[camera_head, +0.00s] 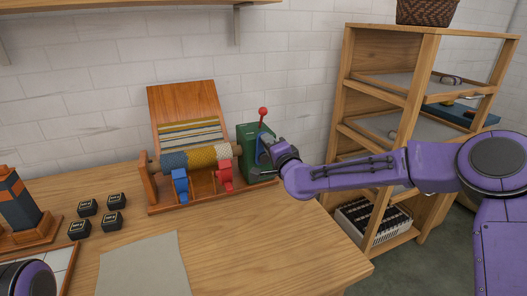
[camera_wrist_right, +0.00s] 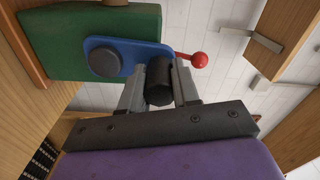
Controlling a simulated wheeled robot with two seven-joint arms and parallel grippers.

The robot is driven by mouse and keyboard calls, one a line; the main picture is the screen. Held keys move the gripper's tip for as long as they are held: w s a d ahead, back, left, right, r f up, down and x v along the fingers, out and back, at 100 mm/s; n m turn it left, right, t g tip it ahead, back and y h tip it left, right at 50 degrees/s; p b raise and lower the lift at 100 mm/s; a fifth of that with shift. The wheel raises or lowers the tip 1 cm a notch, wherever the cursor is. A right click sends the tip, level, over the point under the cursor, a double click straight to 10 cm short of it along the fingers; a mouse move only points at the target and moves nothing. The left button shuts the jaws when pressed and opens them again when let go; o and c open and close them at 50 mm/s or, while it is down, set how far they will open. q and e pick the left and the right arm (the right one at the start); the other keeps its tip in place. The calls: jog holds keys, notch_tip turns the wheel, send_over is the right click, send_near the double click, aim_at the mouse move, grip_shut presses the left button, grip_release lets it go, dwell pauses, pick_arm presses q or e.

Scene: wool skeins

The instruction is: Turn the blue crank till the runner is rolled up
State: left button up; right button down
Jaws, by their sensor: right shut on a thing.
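The blue crank (camera_wrist_right: 128,57) sits on the side of a green housing (camera_head: 250,137). Its black handle (camera_wrist_right: 159,93) is between the fingers of my right gripper (camera_wrist_right: 160,80), which is shut on it. In the head view my right gripper (camera_head: 270,152) covers most of the crank. The striped runner (camera_head: 190,134) lies on the sloping wooden board, its lower part around the roller (camera_head: 202,158) in blue, yellow and cream bands. My left gripper is out of view.
A red-knobbed lever (camera_head: 262,112) rises from the housing. Blue (camera_head: 180,183) and red (camera_head: 224,175) brackets stand before the roller. Several black blocks (camera_head: 112,221) and a grey cloth (camera_head: 143,266) lie on the table. A wooden shelf (camera_head: 385,110) stands right.

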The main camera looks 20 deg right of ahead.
jog(key=d+m+b, duration=0.1)
jog(key=f+m+b, duration=0.1)
jog(key=m, duration=0.1)
jog(key=d+m+b, duration=0.1)
jog(key=m, duration=0.1)
jog(key=shift+d+f, duration=0.2)
jog(key=shift+d, duration=0.15)
dwell(0.4)
jog(key=c, duration=1.1)
grip_release()
jog(key=shift+o, duration=1.4)
jog(key=shift+r, duration=0.15)
jog(key=shift+d, duration=0.1)
jog(key=s+b, duration=0.1)
jog(key=s, duration=0.9)
jog(key=shift+s+d, duration=0.2)
jog(key=shift+d, duration=0.2)
